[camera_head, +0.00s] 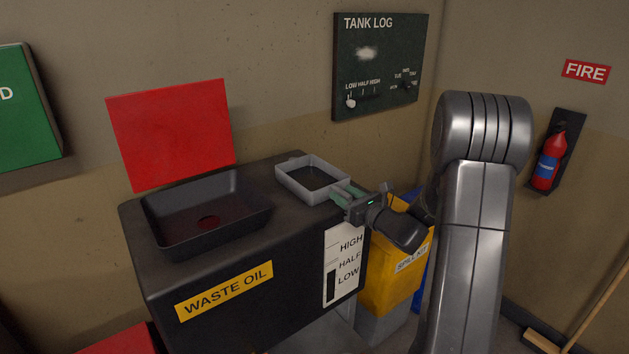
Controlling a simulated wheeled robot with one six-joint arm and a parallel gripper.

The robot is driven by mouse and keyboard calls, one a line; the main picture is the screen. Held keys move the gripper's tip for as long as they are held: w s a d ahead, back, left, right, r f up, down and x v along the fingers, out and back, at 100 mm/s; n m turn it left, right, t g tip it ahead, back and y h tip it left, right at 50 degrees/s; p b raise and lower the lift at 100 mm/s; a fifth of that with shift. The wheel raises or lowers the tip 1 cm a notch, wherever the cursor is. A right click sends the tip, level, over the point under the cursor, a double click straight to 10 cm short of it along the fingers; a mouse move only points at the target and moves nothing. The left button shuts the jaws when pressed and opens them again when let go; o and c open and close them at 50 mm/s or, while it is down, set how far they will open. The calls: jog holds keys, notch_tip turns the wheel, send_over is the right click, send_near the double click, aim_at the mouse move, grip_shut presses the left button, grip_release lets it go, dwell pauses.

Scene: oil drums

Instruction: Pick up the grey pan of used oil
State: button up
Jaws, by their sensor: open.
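The grey pan (291,187) sits on the right end of the dark waste oil tank (295,247). It is a shallow rectangular pan with dark oil inside. My gripper (345,193) is at the pan's right front side, with its fingers reaching to the near right rim. The gripper is open. I cannot tell whether the pan's wall is between the fingers or whether they touch it. The gripper body partly hides the pan's right corner.
A black square basin (190,235) with a dark red drain is on the tank's left, under a raised red lid (173,133). A yellow spill kit bin (390,278) stands right of the tank. A tank log board (380,65) and a fire extinguisher (550,160) hang on the walls.

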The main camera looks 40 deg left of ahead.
jog(key=shift+p+x, duration=0.3)
jog(key=shift+x, duration=1)
jog(key=shift+w+f, duration=0.1)
grip_shut()
